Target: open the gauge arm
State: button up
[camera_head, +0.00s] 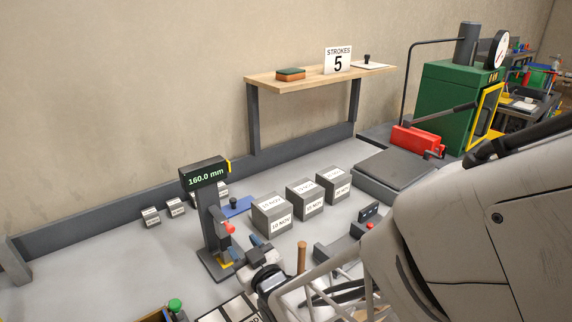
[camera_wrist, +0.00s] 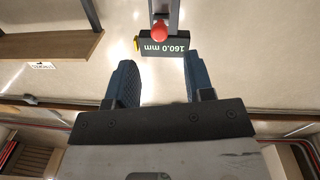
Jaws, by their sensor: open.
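The gauge (camera_head: 207,213) stands upright on the bench, with a dark post and a display reading 160.0 mm. Its red knob (camera_head: 229,228) sticks out from the front of the post, above a yellow patch on the gauge's base. In the wrist view the red knob (camera_wrist: 159,29) and the display (camera_wrist: 174,45) appear upside down, beyond the gap between my fingers. My gripper (camera_head: 247,248) is open and empty, close in front of the gauge, with its blue fingers pointing towards it. The fingers also show in the wrist view (camera_wrist: 160,78). They appear apart from the knob.
Several grey labelled cubes (camera_head: 272,215) stand right of the gauge. A blue plate (camera_head: 238,207) lies behind it, with smaller blocks (camera_head: 151,217) to the left. A wooden post (camera_head: 302,258) stands right of my gripper. A green press (camera_head: 452,100) is at the back right.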

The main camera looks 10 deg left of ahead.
aim_at(232, 231)
jog(key=shift+w+a, duration=0.1)
jog(key=shift+w, duration=0.05)
jog(key=shift+x, duration=3.7)
grip_shut()
